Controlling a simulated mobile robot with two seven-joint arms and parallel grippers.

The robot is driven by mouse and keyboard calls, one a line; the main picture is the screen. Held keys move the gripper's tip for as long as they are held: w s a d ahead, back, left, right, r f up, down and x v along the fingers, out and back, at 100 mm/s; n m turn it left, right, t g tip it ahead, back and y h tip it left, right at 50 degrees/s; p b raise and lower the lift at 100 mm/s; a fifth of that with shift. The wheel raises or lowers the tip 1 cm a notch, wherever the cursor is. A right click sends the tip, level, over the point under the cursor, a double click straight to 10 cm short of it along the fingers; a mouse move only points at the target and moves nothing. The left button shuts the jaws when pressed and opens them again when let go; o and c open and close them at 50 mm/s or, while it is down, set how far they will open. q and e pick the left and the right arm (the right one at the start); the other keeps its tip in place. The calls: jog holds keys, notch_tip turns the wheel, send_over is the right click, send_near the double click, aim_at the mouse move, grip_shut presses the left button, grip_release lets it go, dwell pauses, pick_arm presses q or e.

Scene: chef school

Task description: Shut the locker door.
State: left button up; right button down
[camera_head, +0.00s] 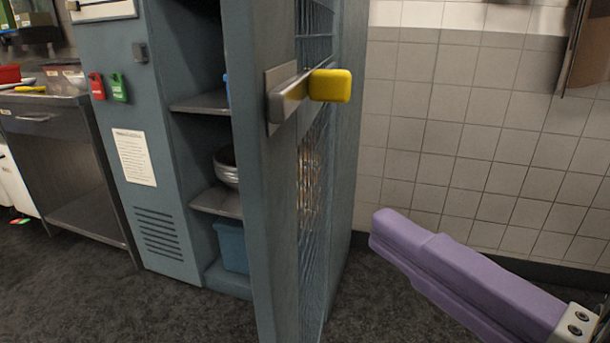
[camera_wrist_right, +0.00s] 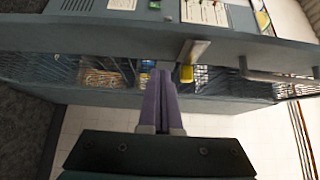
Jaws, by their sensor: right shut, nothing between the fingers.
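The blue-grey locker door (camera_head: 262,200) stands open, swung out toward me, with a wire mesh panel in it. A metal latch handle with a yellow end (camera_head: 330,86) sticks out from the door's edge to the right. My right gripper (camera_head: 384,230), with purple fingers, is shut and empty, low and to the right of the door. In the right wrist view its fingers (camera_wrist_right: 161,78) point toward the door (camera_wrist_right: 120,38), and the yellow handle end (camera_wrist_right: 186,73) shows just right of them. Contact with the door cannot be told. My left gripper is not in view.
The open locker's shelves (camera_head: 215,202) hold a metal bowl (camera_head: 227,172) and a blue bin (camera_head: 232,246). A counter (camera_head: 65,130) stands at the left. A tiled wall (camera_head: 465,130) is behind on the right. Dark floor (camera_head: 190,318) is clear in front of the locker.

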aim_at(273, 187)
jog(key=shift+w+a+p, duration=0.15)
jog(key=shift+w+a, duration=0.5)
jog(key=shift+a, duration=0.4)
jog(key=shift+w+a+p, duration=0.2)
jog(key=shift+w+a, duration=0.5)
jog(key=shift+a, duration=0.3)
jog(key=shift+w+a+p, duration=0.15)
jog(key=shift+w+a, duration=0.5)
jog(key=shift+a, duration=0.4)
